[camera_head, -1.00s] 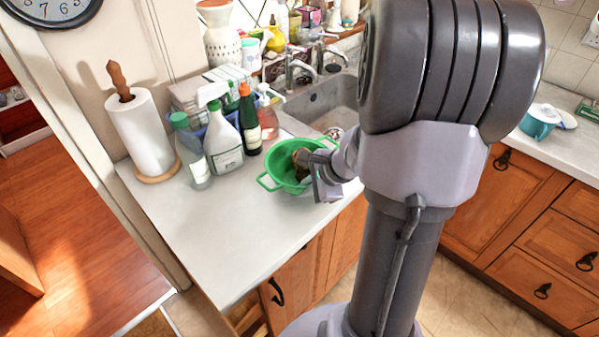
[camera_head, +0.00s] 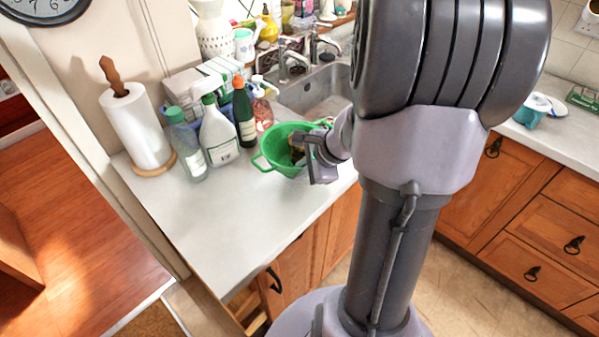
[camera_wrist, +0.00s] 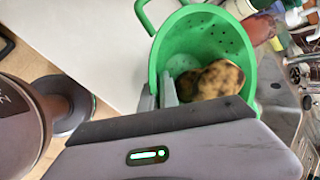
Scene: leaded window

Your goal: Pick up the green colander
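The green colander (camera_head: 275,147) is at the counter's front edge, near the sink, and shows large in the wrist view (camera_wrist: 240,45). A brown, mottled, potato-like item (camera_wrist: 215,80) lies inside it. My gripper (camera_head: 308,150) is at the colander's near right side. In the wrist view my gripper (camera_wrist: 160,92) has one finger outside the wall and one inside, with the rim between them; it looks shut on the rim. The colander seems slightly raised above the counter, but its underside is hidden. My arm hides part of its right side.
Several bottles (camera_head: 219,135) stand close behind the colander, with a paper towel roll (camera_head: 137,130) farther left. The sink (camera_head: 318,95) lies behind right. The front left of the white counter (camera_head: 215,220) is clear.

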